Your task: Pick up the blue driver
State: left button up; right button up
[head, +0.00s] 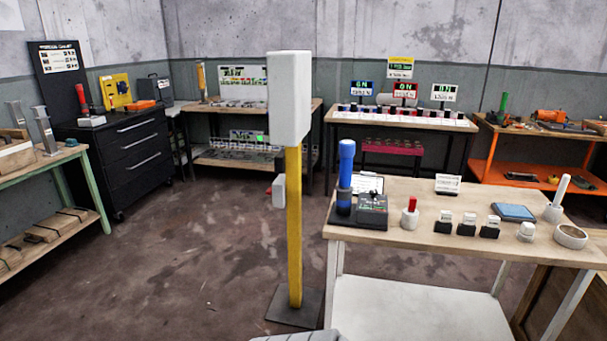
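The blue driver (346,166) stands upright on the near-left part of the wooden-topped table (415,236) at the right. It has a rounded blue handle and a darker lower part. Its foot is at a dark grey box-like unit (372,212); I cannot tell whether it sits in a holder there. Neither of my grippers shows in the head view.
A yellow post (294,225) with a white box (289,98) stands on the floor left of the table. A red-topped white piece (410,212), several small dark blocks, a blue pad (515,212) and a white ring (571,236) share the tabletop. Open floor (190,250) lies left.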

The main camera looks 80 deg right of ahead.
aim_at(347, 150)
jog(key=z, duration=3.95)
jog(key=i, duration=1.1)
jog(key=u, duration=2.5)
